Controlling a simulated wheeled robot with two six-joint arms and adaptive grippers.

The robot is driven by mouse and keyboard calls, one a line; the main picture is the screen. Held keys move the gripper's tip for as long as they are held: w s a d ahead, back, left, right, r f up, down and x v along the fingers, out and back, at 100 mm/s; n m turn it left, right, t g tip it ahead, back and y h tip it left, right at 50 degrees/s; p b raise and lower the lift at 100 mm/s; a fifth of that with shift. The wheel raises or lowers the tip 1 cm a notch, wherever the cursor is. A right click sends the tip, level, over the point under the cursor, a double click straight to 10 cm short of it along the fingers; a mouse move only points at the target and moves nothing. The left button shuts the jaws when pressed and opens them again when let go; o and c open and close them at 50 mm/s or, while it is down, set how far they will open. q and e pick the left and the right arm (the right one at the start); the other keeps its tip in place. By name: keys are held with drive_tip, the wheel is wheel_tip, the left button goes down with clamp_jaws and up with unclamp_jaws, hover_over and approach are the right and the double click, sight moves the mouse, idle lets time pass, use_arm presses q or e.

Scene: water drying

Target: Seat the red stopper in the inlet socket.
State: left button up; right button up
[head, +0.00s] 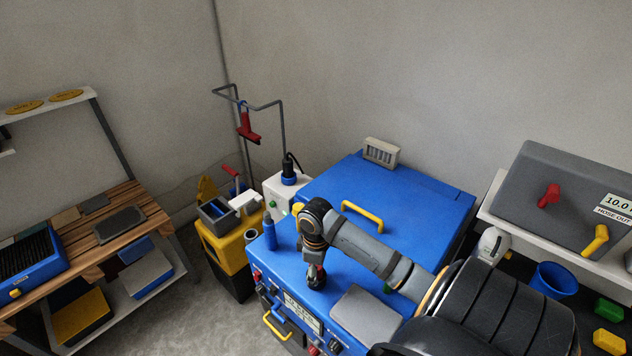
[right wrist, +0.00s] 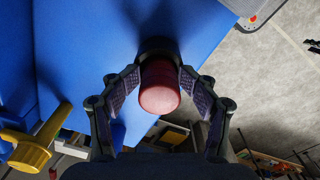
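My right gripper (head: 315,282) points down over the front part of the blue machine top (head: 345,190). In the right wrist view, the right gripper (right wrist: 160,80) has its two fingers against the sides of the red stopper (right wrist: 160,92). A dark round collar (right wrist: 157,46) lies directly at the far end of the stopper, against the blue surface. It looks like the inlet socket, but I cannot tell how deep the stopper sits in it. In the head view the gripper mostly hides the stopper and collar. My left gripper is not in view.
A blue bottle (head: 268,233) and a yellow handle (head: 362,215) stand near my right gripper. A grey pad (head: 366,312) lies on the machine's front right. A white box (head: 288,193) with a blue plug stands behind left. A wooden bench (head: 125,220) is at left.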

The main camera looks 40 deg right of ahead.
wheel_tip(320, 180, up, 13)
idle(0.3)
drive_tip(key=shift+r, duration=0.1)
idle(0.4)
